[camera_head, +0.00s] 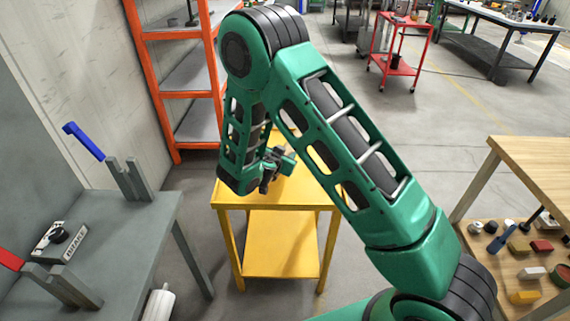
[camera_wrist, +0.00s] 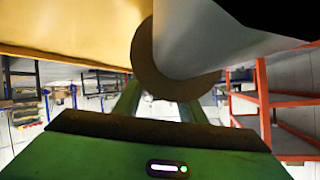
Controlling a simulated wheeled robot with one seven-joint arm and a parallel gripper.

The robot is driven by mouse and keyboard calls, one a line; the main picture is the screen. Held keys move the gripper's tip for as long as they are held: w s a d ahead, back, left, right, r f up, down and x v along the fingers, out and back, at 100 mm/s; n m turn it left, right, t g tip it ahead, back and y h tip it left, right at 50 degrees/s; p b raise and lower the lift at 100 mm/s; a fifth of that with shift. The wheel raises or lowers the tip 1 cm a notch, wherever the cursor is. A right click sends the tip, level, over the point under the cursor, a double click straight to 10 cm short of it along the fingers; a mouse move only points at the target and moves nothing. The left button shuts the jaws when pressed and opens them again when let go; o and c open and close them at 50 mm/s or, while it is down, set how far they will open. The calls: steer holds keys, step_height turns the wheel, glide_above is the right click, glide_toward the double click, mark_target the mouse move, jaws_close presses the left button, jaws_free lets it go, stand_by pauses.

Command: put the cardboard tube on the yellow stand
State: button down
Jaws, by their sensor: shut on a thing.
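The yellow stand (camera_head: 315,188) is a small two-level table in the middle of the head view. My gripper (camera_head: 275,168) is over its top, pointing away from the camera and partly hidden by my arm. In the wrist view, my gripper's fingers (camera_wrist: 155,108) are shut on the cardboard tube (camera_wrist: 146,62), which shows a brown round rim and a pale grey part. The yellow surface (camera_wrist: 65,25) lies close beside the tube there. I cannot tell whether the tube touches the stand. In the head view the tube is mostly hidden.
A grey bench (camera_head: 140,235) with a blue-handled tool (camera_head: 84,141) stands at left. An orange shelf rack (camera_head: 160,90) is behind the stand. A wooden table (camera_head: 535,160) with several small items below is at right. Floor lies clear between.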

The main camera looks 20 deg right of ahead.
steer(key=shift+w+d+f, duration=0.2)
steer(key=shift+d+f, duration=0.15)
steer(key=shift+d, duration=0.15)
steer(key=shift+f, duration=2)
steer(key=c, duration=1.1)
jaws_free()
steer(key=shift+f, duration=0.1)
steer(key=v, duration=1.2)
steer(key=shift+d, duration=0.1)
